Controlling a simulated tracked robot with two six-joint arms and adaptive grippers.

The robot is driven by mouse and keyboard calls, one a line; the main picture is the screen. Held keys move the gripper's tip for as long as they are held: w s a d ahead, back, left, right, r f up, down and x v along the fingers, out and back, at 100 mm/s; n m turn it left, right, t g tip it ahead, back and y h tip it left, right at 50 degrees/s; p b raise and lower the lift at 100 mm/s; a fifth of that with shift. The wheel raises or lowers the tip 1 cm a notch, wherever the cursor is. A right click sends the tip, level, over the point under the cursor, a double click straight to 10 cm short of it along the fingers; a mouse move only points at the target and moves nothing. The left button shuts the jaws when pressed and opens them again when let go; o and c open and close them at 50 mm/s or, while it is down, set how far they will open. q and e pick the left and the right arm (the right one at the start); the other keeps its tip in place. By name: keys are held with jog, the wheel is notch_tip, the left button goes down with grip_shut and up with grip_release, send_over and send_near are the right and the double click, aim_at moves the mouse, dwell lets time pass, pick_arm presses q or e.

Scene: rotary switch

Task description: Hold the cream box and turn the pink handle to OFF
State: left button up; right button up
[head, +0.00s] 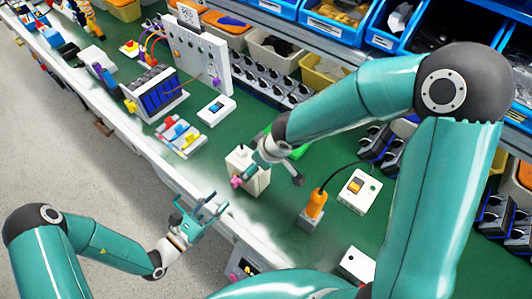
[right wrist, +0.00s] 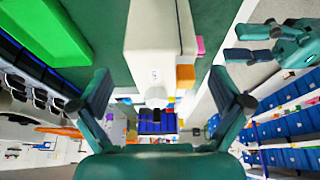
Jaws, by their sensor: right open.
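The cream box (head: 256,184) stands upright near the table's front edge in the head view. Its pink handle (head: 236,182) is on the side facing the front edge; a bit of pink (right wrist: 200,45) shows beside the box in the right wrist view. My right gripper (head: 276,160) is at the top of the box, partly hiding it. In the right wrist view its open fingers are spread to either side of the cream box (right wrist: 153,50), with gaps visible. My left gripper (head: 205,211) is open and empty, in front of the table edge and apart from the handle.
An orange-topped device (head: 314,206) with a black cable and a white switch box (head: 358,190) stand to the right. A white button box (head: 216,110) and a rack of coloured parts (head: 181,137) stand to the left. Bins (head: 335,22) line the back.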

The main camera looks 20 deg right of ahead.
jog(key=v, duration=1)
jog(key=shift+s+r, duration=0.2)
jog(key=shift+r, duration=0.05)
